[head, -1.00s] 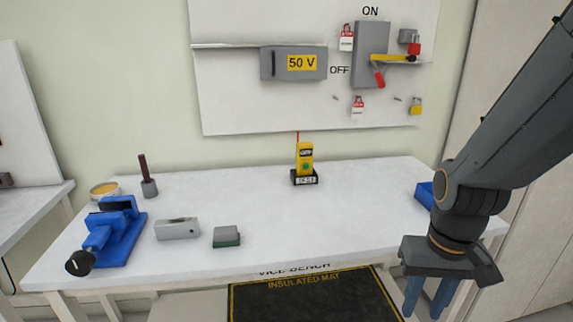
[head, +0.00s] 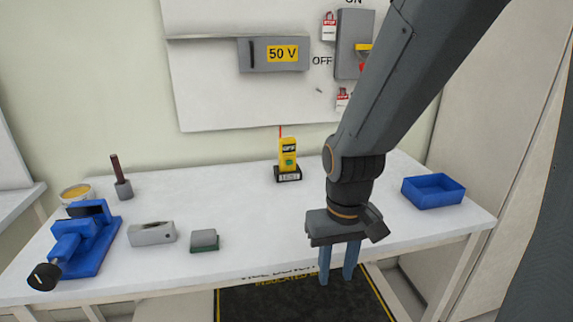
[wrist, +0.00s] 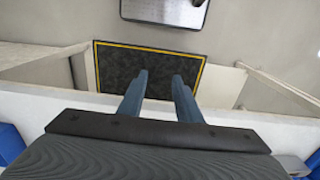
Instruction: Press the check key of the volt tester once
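The volt tester (head: 288,155) is yellow with a red probe tip, a dark display reading OFF and a green key (head: 289,163). It stands upright in a small black labelled base (head: 288,178) at the back middle of the bench. My gripper (head: 338,278) points down in front of the bench's front edge, to the right of the tester and nearer to me. Its two blue-grey fingers are apart with nothing between them. In the wrist view the fingers (wrist: 160,92) also show a gap, above the floor mat; the tester is not in that view.
On the white bench (head: 250,215) are a blue vice (head: 85,240), a grey block (head: 152,233), a green-based block (head: 204,240), a dark-handled tool (head: 121,180) and a blue tray (head: 433,191). A 50 V box (head: 275,54) hangs behind. The insulated mat (head: 290,304) lies below.

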